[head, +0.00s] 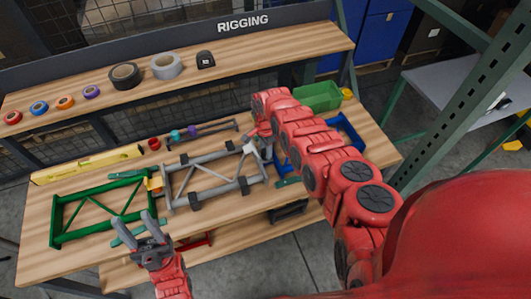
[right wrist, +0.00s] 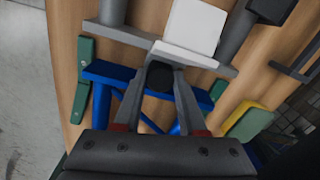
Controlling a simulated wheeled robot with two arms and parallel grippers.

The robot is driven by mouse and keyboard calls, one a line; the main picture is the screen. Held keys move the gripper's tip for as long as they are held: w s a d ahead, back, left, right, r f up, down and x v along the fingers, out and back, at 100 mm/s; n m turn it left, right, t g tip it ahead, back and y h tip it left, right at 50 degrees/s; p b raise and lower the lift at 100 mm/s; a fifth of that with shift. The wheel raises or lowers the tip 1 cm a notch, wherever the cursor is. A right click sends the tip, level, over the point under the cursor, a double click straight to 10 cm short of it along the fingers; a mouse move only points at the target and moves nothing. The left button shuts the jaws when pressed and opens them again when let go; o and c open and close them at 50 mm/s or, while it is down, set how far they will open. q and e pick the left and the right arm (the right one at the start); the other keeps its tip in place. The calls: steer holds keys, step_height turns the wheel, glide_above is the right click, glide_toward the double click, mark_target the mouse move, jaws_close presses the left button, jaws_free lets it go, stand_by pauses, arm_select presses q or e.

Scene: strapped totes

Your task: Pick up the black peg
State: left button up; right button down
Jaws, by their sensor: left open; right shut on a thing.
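The black peg (right wrist: 160,77) shows end-on as a dark round shape between the fingers of my right gripper (right wrist: 161,68) in the right wrist view. The fingers are shut on it, above a blue frame (right wrist: 112,73) and close to a grey frame's rail. In the head view my right gripper (head: 262,142) is at the right end of the grey frame (head: 212,177), and I cannot make out the peg there. My left gripper (head: 134,219) is open and empty, over the front edge of the bench near the green frame (head: 95,210).
A white block (right wrist: 192,24) sits on the grey frame beside my right gripper. A yellow level (head: 88,165) lies behind the green frame. A green bin (head: 318,96) stands at the back right. Tape rolls (head: 125,76) line the upper shelf. Bare wood shows at the bench's left front.

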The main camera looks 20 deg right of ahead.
steer(key=shift+r, duration=0.1)
step_height(320, 180, up, 2)
steer(key=shift+r+p, duration=0.2)
steer(key=shift+p, duration=0.35)
step_height(320, 180, up, 2)
steer(key=shift+d+r, duration=0.1)
steer(key=shift+r, duration=0.15)
step_height(320, 180, up, 4)
steer(key=shift+w+f+b, duration=0.1)
steer(key=shift+f+b, duration=0.15)
steer(key=shift+b, duration=0.5)
step_height(320, 180, up, 6)
steer(key=p, duration=0.2)
steer(key=shift+r+p, duration=0.2)
steer(key=shift+p, duration=0.2)
